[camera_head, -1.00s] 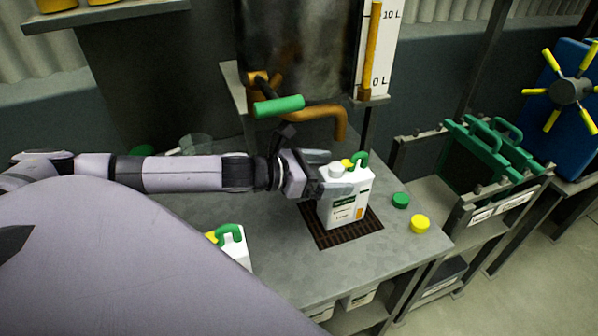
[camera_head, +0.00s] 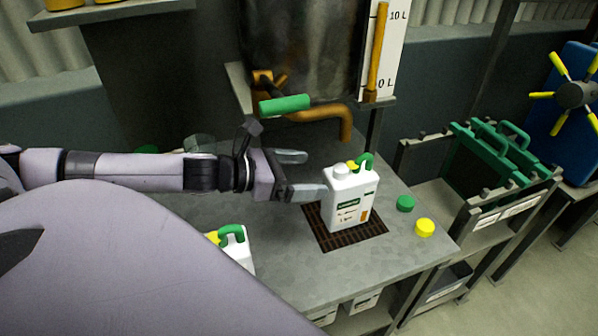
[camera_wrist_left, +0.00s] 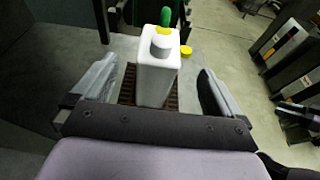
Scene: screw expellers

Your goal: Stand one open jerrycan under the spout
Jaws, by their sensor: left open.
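A white jerrycan (camera_head: 350,205) with a green handle and a label stands upright on the dark grate (camera_head: 327,236). Its pale round neck shows at the top in the left wrist view, where the can (camera_wrist_left: 157,78) is centred ahead of the fingers. The orange spout (camera_head: 346,128) hangs above it in the picture; exact alignment over the neck is hard to tell. My left gripper (camera_head: 308,174) is open and empty, just left of the can, with its fingers pointing at it.
A green cap (camera_head: 405,203) and a yellow cap (camera_head: 425,227) lie right of the grate. Another white jerrycan (camera_head: 238,250) is partly hidden by my arm. A green-handled valve lever (camera_head: 285,105) sits above my gripper. A rack with green handles (camera_head: 490,150) stands at right.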

